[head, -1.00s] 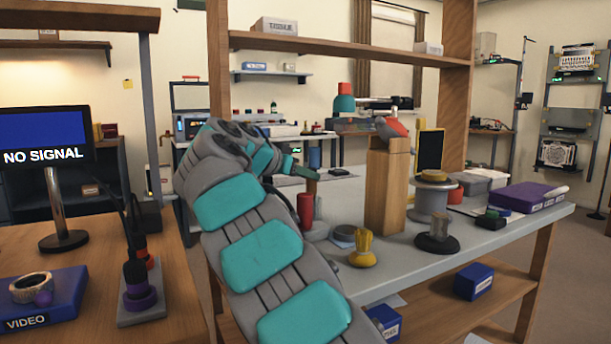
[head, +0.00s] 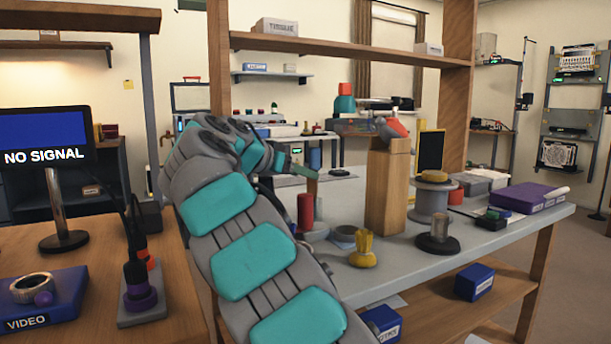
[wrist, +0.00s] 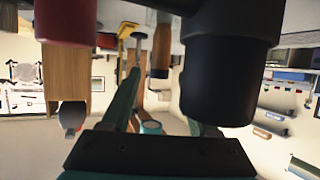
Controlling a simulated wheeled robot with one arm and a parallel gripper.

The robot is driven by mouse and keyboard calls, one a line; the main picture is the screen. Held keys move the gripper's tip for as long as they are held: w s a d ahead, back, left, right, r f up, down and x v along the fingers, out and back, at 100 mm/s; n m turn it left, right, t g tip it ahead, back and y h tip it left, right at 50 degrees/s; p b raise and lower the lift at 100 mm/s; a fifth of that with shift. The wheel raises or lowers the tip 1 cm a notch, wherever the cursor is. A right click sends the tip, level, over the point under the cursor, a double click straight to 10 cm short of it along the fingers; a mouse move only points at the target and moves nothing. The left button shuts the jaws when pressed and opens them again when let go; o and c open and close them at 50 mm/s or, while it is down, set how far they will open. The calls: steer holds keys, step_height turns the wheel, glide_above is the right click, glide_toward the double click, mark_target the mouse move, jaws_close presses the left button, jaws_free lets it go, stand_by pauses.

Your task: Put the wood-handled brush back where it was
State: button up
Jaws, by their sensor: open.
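My gripper (head: 289,160) is over the grey workbench in the head view, mostly hidden behind my own arm. In the wrist view my gripper (wrist: 160,105) is open, with teal fingers apart and nothing clearly held between them. A slim brown upright piece (head: 311,182) shows beside the gripper tip in the head view. The wrist view, which looks upside down, has a slim brown handle with a dark end (wrist: 161,48) beyond the fingers. Either could be the wood-handled brush; I cannot tell, and no bristles show clearly.
A large black cylinder (wrist: 230,75) is very close to the right finger in the wrist view. A red cylinder (head: 305,210), tall wooden block (head: 386,195), yellow piece (head: 362,250) and spool (head: 432,200) stand on the workbench (head: 400,272). A purple box (head: 530,196) lies farther right.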

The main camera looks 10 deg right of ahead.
steer(key=v, duration=0.9)
steer(key=shift+s+a+r+p, duration=0.15)
steer(key=shift+p, duration=0.2)
stand_by(0.7)
